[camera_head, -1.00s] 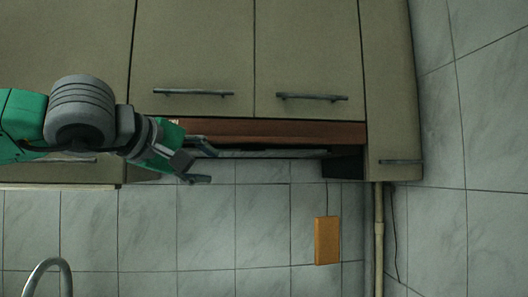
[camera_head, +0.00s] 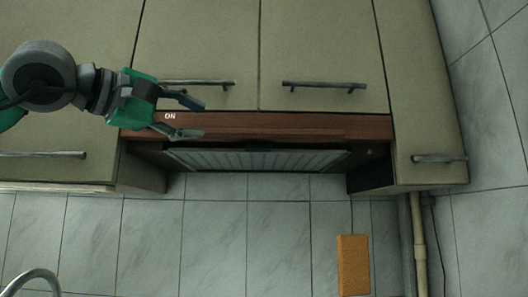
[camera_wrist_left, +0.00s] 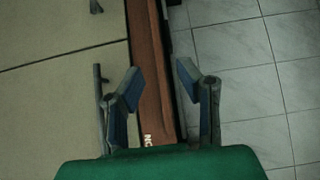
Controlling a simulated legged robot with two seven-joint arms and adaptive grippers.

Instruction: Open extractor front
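The extractor front is a reddish-brown wooden strip (camera_head: 290,127) under two beige cabinet doors, with a white "ON" mark at its left end. My left gripper (camera_head: 202,118) is open at the left part of this strip, one finger higher and one lower in the head view. In the left wrist view the strip (camera_wrist_left: 148,70) runs between the open fingers of my left gripper (camera_wrist_left: 159,68). I cannot tell whether either finger touches it. My right gripper is not in view.
A grey slatted extractor grille (camera_head: 260,160) lies below the strip. Bar handles, such as the left door's (camera_head: 205,83), are close above the gripper. A dark box (camera_head: 370,175) sits at the right. An orange board (camera_head: 353,265) hangs on the tiles.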

